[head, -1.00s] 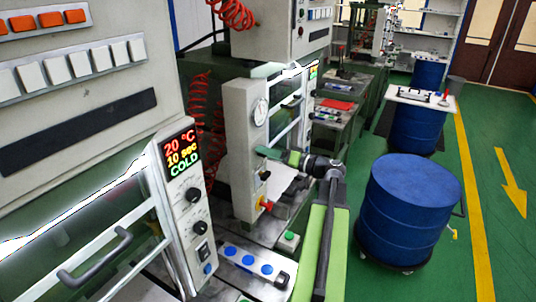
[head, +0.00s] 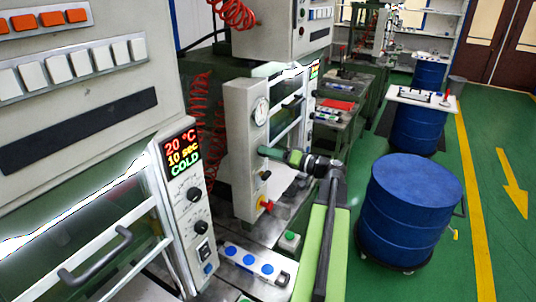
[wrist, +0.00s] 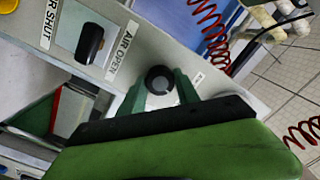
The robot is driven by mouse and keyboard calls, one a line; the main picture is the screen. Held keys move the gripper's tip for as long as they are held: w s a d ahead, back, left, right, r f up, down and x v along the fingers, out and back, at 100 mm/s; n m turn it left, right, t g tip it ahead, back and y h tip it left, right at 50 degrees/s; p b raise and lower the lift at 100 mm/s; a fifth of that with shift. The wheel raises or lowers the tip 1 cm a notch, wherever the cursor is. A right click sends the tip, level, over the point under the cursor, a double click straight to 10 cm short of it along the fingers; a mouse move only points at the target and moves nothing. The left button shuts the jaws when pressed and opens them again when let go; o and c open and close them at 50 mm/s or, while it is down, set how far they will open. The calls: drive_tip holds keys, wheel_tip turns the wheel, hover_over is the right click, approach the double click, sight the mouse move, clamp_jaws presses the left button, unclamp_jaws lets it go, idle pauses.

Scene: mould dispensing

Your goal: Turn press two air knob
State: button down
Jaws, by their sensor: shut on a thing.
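Press two's upright front panel (head: 238,165) stands in the middle of the head view. My gripper (head: 264,152) is at this panel, below the round gauge (head: 261,110). In the wrist view, the green fingers of my gripper (wrist: 160,88) are shut on a dark round knob (wrist: 160,80) with a grey centre. Beside it, a black knob (wrist: 90,42) sits between the labels AIR SHUT and AIR OPEN, apart from the fingers. It also shows below my gripper in the head view (head: 266,175). The label nearest the held knob is too small to read.
A red and yellow knob (head: 266,206) is lower on the same panel. The nearer press (head: 182,235) fills the left, its display reading 20 °C, 10 sec, COLD. A blue drum (head: 410,215) stands at right. Green floor (head: 500,200) is clear beyond it.

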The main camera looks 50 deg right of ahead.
drive_tip(key=m, duration=0.4)
drive_tip(key=shift+m, duration=0.3)
drive_tip(key=shift+m+b, duration=0.3)
drive_tip(key=shift+m, duration=1.6)
drive_tip(key=c, duration=0.9)
unclamp_jaws()
drive_tip(key=shift+s, duration=0.1)
drive_tip(key=v, duration=1.7)
drive_tip(key=shift+s, duration=0.2)
